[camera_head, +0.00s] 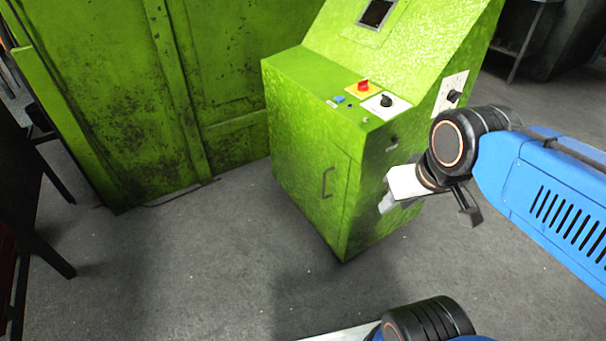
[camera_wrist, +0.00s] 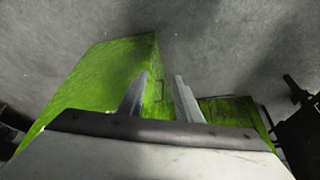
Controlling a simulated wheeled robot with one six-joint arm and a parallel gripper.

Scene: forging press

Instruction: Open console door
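The green console (camera_head: 300,150) stands upright on the floor in the head view. Its door (camera_head: 305,185) is on the front face and looks shut, flush with the cabinet. A slim upright handle (camera_head: 327,182) sits near the door's right edge. My gripper (camera_head: 386,205) is to the right of the handle, apart from it, in front of the console's right side in the picture. In the wrist view my gripper's two fingers (camera_wrist: 159,78) are spread with a gap between them, and green console surfaces (camera_wrist: 105,75) show behind. I see nothing held.
The console top carries a red-and-yellow switch (camera_head: 363,87), a black knob (camera_head: 386,100) and a sloped panel with a small screen (camera_head: 376,13). A large green machine wall (camera_head: 120,90) stands to the left. The grey floor (camera_head: 230,260) before the console is clear.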

